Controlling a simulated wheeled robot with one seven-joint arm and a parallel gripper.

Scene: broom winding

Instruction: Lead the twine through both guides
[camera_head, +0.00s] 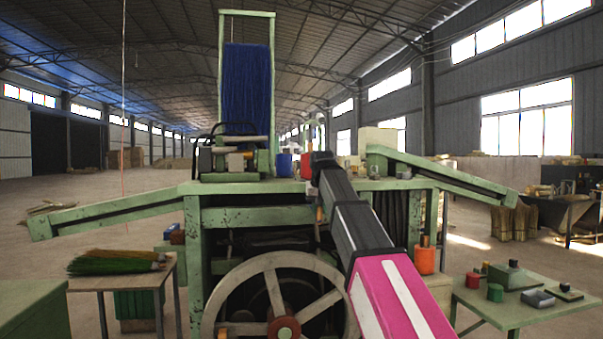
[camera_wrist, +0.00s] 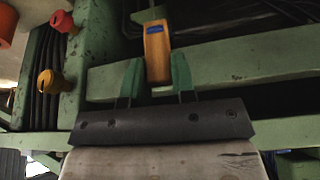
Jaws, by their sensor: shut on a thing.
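My gripper (camera_wrist: 157,64) shows in the wrist view with two green fingers. It is shut on a yellow-orange block (camera_wrist: 156,45) with a small blue mark. In the head view my arm hides the fingers and the block. A thin line that may be the twine (camera_head: 123,100) hangs down at the left in the head view, pale above and reddish below. It appears apart from my gripper. I cannot make out the two guides for certain in either view.
A green machine (camera_head: 255,188) with sloping side arms and a large wheel (camera_head: 280,275) stands ahead. Blue bristles (camera_head: 247,90) fill its upright frame. A side table with green bristle bundles (camera_head: 115,262) stands left; a green table (camera_head: 530,308) with small items stands right.

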